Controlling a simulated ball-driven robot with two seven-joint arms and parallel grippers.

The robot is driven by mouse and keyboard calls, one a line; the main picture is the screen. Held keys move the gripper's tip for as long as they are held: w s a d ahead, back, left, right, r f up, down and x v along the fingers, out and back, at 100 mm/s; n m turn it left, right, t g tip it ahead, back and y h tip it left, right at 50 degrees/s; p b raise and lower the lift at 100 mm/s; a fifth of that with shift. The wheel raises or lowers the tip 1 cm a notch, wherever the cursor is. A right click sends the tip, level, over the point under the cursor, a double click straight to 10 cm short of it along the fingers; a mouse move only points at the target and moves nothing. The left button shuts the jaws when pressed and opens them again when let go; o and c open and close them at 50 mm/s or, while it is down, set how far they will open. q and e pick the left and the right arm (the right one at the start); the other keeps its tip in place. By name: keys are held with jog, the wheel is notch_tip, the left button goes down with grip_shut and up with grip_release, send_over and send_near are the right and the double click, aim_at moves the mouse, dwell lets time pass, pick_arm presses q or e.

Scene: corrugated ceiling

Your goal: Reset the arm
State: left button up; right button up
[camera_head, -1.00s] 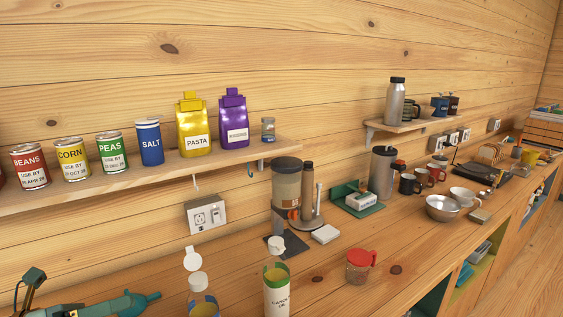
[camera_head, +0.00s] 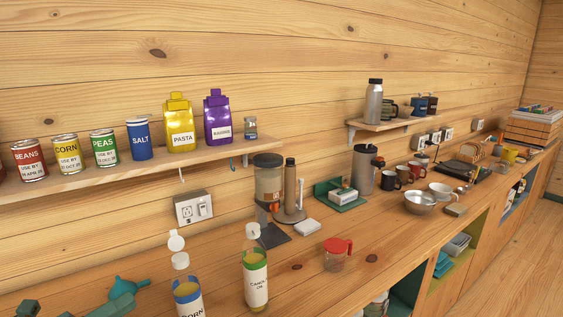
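The task names no object, only my arm. Dark green parts that look like my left gripper (camera_head: 72,309) show at the bottom left edge, mostly cut off by the frame. Nothing is clearly held there, and I cannot tell whether it is open or shut. A teal funnel-like thing (camera_head: 126,286) is right by these parts, on the counter; I cannot tell if they touch. My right gripper is not in view.
A corn container (camera_head: 188,300), a canola oil bottle (camera_head: 256,285) and a red-lidded jar (camera_head: 336,256) stand on the front of the counter (camera_head: 300,285). A wall shelf (camera_head: 100,173) with cans and bags hangs above. Bowls and mugs stand farther right.

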pick_arm(q)
jog(key=s+a+f+n+t+y, duration=0.1)
jog(key=s+a+f+n+y, duration=0.1)
jog(key=f+n+y, duration=0.45)
jog(key=s+a+f+n+t+y, duration=0.15)
jog(key=f+n+y, duration=0.25)
jog(key=n+y, duration=0.6)
jog(key=s+d+f+n+g+y, duration=0.1)
jog(key=s+f+n+g, duration=0.3)
jog(key=s+n+g, duration=0.15)
jog(key=s+f+n+g+y, duration=0.1)
jog(key=s+f+n+g, duration=0.35)
jog(key=s, duration=0.25)
jog(key=s+d+f+g+h, duration=0.1)
jog(key=s+d+f+h, duration=0.1)
jog(key=f, duration=1)
jog(key=s+d+f+g+h, duration=0.1)
jog(key=s+d+f, duration=0.15)
jog(key=f, duration=1.05)
jog(key=s+f+n+g+h+b, duration=0.1)
jog(key=s+f+n+g+h, duration=0.1)
jog(key=s+f, duration=1.5)
jog(key=s+n+g, duration=0.1)
jog(key=s, duration=0.1)
jog(key=shift+s+f, duration=0.25)
jog(key=shift+s, duration=0.1)
